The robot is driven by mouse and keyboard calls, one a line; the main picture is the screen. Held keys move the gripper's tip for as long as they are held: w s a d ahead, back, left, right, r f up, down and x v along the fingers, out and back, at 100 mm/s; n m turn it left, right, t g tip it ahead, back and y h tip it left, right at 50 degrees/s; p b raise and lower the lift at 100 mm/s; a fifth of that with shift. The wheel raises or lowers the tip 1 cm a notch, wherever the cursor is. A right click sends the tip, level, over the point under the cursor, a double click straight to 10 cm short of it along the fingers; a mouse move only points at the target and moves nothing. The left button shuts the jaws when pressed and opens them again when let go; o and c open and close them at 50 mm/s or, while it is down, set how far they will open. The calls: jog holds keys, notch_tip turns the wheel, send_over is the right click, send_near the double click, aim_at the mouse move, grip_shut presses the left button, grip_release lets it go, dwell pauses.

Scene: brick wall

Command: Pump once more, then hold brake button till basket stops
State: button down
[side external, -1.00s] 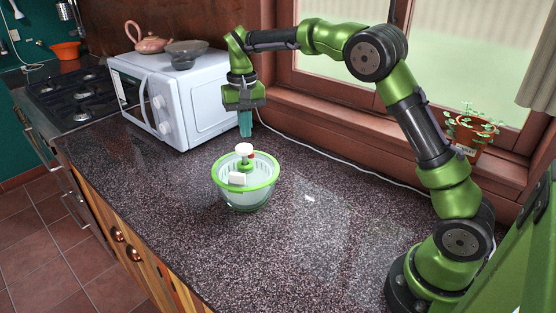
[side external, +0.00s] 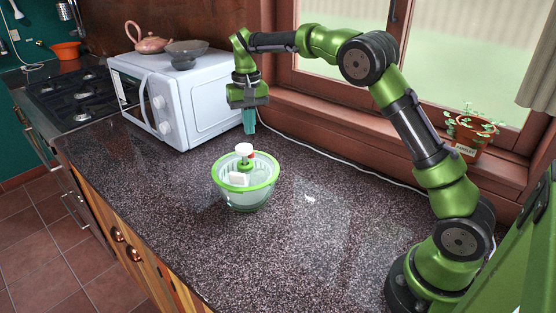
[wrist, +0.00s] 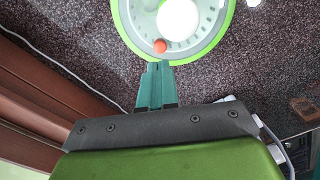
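The salad spinner (side external: 248,201) stands upright on the counter, with a clear bowl and a green rim. Its white pump knob (side external: 244,148) stands up at the centre of the lid, and also shows at the top of the wrist view (wrist: 178,17). The red brake button (wrist: 160,46) is beside the knob; only a little of it shows in the side view. My gripper (side external: 249,132) is above the counter, behind and slightly right of the spinner, clear of it. Its teal fingers (wrist: 157,66) are together and empty, with their tips just below the red button in the wrist view.
A white microwave (side external: 190,108) stands behind and to the left, with a pink teapot (side external: 148,40) and a grey bowl (side external: 187,54) on top. A white cable runs along the wall. A potted plant (side external: 470,135) sits on the windowsill. The counter (side external: 320,235) right of the spinner is clear.

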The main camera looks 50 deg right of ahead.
jog(key=shift+f, duration=3.25)
jog(key=shift+r, duration=0.15)
notch_tip(320, 180, up, 9)
dwell(0.9)
